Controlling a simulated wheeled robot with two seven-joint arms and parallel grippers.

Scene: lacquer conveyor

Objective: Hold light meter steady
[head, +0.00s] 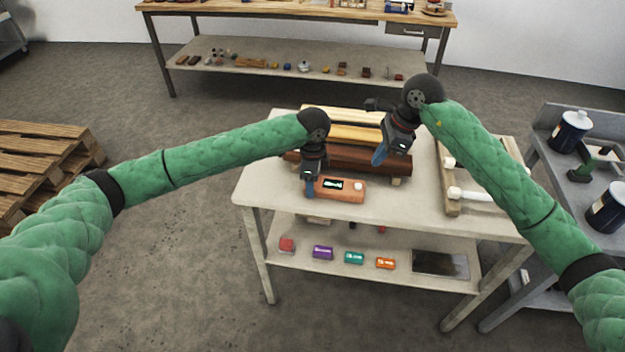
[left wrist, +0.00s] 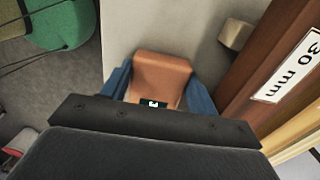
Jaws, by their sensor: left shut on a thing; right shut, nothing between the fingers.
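My right gripper (head: 379,155) is shut and empty, above the dark red-brown board and right of the meter.
Boards of several wood tones lie behind the meter; a dark one (head: 372,160) is nearest, and a "30 mm" label (left wrist: 287,67) shows in the left wrist view. A wooden frame with white rollers (head: 480,195) is at the right. The table's front strip (head: 410,207) is clear.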

